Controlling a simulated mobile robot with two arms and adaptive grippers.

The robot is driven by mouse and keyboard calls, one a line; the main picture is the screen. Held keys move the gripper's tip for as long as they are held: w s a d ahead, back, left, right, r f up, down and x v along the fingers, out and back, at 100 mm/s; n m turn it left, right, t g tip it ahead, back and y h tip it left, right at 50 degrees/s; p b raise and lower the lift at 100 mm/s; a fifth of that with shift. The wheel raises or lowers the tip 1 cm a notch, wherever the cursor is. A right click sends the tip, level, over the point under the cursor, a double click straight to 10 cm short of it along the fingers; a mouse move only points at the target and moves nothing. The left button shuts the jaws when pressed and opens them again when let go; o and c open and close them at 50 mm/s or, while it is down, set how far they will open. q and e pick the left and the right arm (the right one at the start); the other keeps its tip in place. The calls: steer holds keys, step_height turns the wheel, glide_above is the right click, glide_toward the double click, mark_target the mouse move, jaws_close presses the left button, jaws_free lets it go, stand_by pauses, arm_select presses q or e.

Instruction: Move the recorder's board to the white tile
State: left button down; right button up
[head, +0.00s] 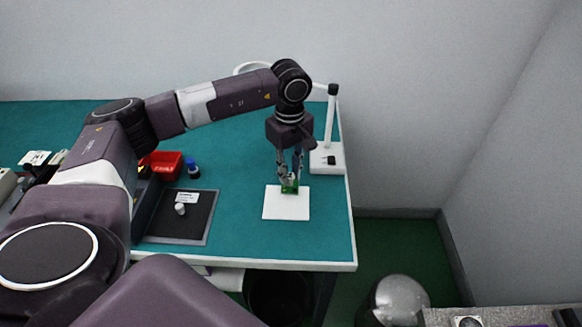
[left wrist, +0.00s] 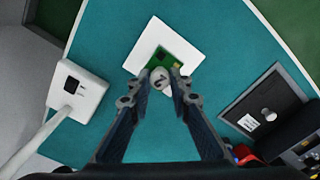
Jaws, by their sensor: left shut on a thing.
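The white tile (head: 286,208) lies on the teal table near its right front corner. It also shows in the left wrist view (left wrist: 189,48). A small green board (left wrist: 166,58) is at the tips of my left gripper (head: 289,180), over the tile. In the head view the board (head: 290,190) shows as a green patch below the fingers. My left gripper points down and is shut on a small grey round part (left wrist: 161,77) at the board. I cannot tell whether the board touches the tile. My right gripper is not in view.
A white lamp (head: 327,157) stands behind the tile at the right edge. A grey-framed dark mat (head: 180,216) with a small white knob lies to the left. A red bin (head: 163,165) and a blue-capped bottle (head: 192,168) stand behind it. Teal table between is clear.

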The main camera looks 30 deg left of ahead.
mark_target(291, 188)
arm_select(q)
steer(key=f+b, duration=0.2)
steer(key=f, duration=0.3)
steer(key=shift+w+b, duration=0.2)
steer(key=shift+b, duration=0.15)
steer(key=shift+f+b, duration=0.4)
steer(key=shift+f, duration=0.05)
steer(key=shift+f+b, duration=0.4)
steer(key=shift+f, duration=0.15)
steer(key=shift+r, duration=0.1)
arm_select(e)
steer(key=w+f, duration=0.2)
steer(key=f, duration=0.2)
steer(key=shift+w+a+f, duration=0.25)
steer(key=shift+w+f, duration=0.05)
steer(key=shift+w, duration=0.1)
arm_select(q)
steer(key=shift+f+b, duration=0.2)
steer(key=shift+b, duration=0.1)
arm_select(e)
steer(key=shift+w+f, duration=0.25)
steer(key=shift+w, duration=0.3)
arm_select(q)
steer(key=c, duration=1.7)
jaws_free()
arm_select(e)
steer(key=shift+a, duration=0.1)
